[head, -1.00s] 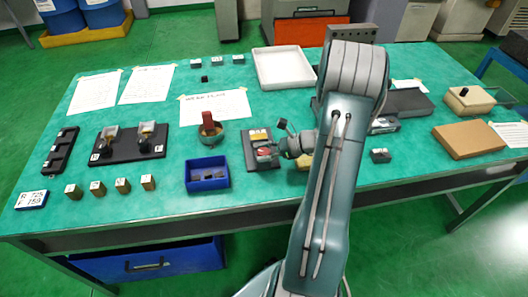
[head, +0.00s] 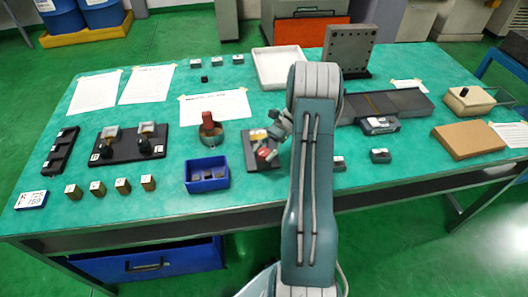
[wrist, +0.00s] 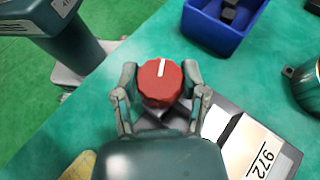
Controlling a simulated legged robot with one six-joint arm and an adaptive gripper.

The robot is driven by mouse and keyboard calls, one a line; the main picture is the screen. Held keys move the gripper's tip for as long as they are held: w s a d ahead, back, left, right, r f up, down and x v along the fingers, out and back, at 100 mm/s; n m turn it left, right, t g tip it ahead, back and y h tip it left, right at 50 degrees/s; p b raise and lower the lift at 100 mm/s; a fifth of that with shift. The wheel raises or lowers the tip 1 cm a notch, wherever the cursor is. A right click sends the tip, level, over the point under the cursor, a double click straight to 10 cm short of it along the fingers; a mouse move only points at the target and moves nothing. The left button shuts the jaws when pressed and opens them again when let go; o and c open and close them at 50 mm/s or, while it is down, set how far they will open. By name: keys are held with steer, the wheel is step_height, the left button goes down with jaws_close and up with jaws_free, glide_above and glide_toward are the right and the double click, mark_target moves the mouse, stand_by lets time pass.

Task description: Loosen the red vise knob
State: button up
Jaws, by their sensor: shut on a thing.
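The red vise knob (head: 264,154) sits on a small fixture with a dark base plate (head: 250,160), near the middle of the table's front part. In the wrist view the knob (wrist: 160,82) is round with ridged sides, and its white line points nearly straight up in the picture. My gripper (wrist: 160,80) has one finger on each side of the knob and is shut on it. In the head view my gripper (head: 270,148) comes in from the right and partly covers the fixture.
A blue bin (head: 207,185) with small blocks stands left of the fixture. A round pot (head: 209,137) with a red part stands behind the bin. Right of my arm are a dark slab (head: 405,102), small grey blocks (head: 380,156) and a brown box (head: 466,139).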

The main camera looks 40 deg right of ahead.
steer(key=n+g+h, duration=0.1)
steer(key=n+g, duration=0.1)
steer(key=g, duration=0.1)
steer(key=n+g+h, duration=0.1)
steer(key=n+g, duration=0.1)
steer(key=n, duration=0.1)
steer(key=shift+w+a+n+g+h, duration=0.1)
steer(key=shift+w+n+g+h, duration=0.1)
steer(key=shift+n+g+h, duration=0.15)
steer(key=n+g+h, duration=0.4)
steer(key=n+h, duration=0.1)
steer(key=shift+n, duration=0.35)
steer(key=shift+g+h, duration=0.25)
steer(key=shift+h, duration=0.1)
steer(key=o, duration=1.2)
steer(key=shift+c, duration=0.2)
steer(key=shift+s, duration=0.1)
